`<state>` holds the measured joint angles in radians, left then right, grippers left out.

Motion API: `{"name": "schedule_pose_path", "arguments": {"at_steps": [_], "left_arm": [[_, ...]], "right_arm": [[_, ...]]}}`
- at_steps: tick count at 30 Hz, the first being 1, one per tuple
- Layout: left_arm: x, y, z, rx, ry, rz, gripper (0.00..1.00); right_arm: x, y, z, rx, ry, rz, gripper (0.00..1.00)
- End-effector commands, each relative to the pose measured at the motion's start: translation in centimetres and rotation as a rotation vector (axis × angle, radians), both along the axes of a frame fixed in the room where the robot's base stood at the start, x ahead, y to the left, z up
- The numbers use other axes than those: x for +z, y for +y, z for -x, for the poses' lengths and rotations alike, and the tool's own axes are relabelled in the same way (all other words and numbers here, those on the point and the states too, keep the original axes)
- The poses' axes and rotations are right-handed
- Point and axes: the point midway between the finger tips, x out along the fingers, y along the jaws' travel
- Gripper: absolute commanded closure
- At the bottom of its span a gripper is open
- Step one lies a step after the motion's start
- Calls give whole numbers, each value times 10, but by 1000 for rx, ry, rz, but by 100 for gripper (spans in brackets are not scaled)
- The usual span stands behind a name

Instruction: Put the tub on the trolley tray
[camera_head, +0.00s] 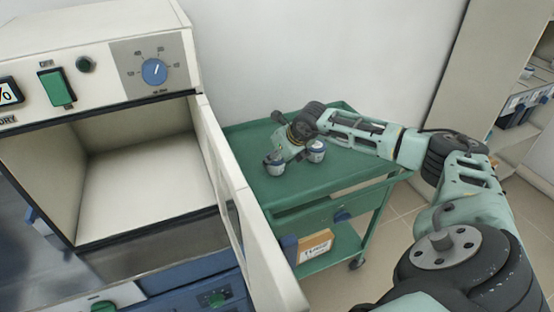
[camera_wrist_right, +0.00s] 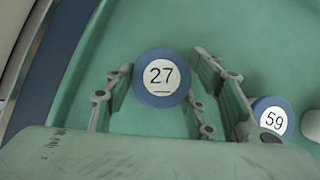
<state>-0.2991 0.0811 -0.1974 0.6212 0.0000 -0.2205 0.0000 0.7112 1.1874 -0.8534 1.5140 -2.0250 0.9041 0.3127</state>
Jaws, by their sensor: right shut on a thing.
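A small white tub with a blue lid marked 27 (camera_wrist_right: 161,77) is between the fingers of my right gripper (camera_wrist_right: 163,97), which is shut on it. In the head view, that tub (camera_head: 273,164) is at the green trolley tray (camera_head: 345,168), partly hidden by my right gripper (camera_head: 279,156). I cannot tell whether its base touches the tray. A second tub, marked 59 (camera_wrist_right: 272,116), stands on the tray to the right, apart from the held one; it also shows in the head view (camera_head: 316,151). My left gripper is not in view.
An open furnace chamber (camera_head: 150,180) is at the left, its open door (camera_head: 232,190) standing near the trolley's left side. The trolley's lower shelf holds a labelled box (camera_head: 314,246). Shelving (camera_head: 520,105) stands at the right. The tray's front right is clear.

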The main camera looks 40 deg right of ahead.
Motion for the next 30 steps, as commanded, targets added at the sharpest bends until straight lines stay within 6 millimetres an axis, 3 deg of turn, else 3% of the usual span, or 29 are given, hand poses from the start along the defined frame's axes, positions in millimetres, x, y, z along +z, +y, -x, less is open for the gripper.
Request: {"name": "schedule_pose_path", "arguments": {"at_steps": [3, 4, 10, 22, 30], "left_arm": [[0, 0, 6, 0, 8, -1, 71], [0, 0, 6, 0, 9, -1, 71], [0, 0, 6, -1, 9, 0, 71], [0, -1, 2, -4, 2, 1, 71], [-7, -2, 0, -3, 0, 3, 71]], "right_arm": [[0, 0, 1, 0, 2, 0, 81], [-1, 0, 1, 0, 3, 0, 50], [0, 0, 1, 0, 3, 0, 32], [5, 0, 3, 0, 1, 1, 32], [45, -1, 29, 1, -1, 4, 32]]}}
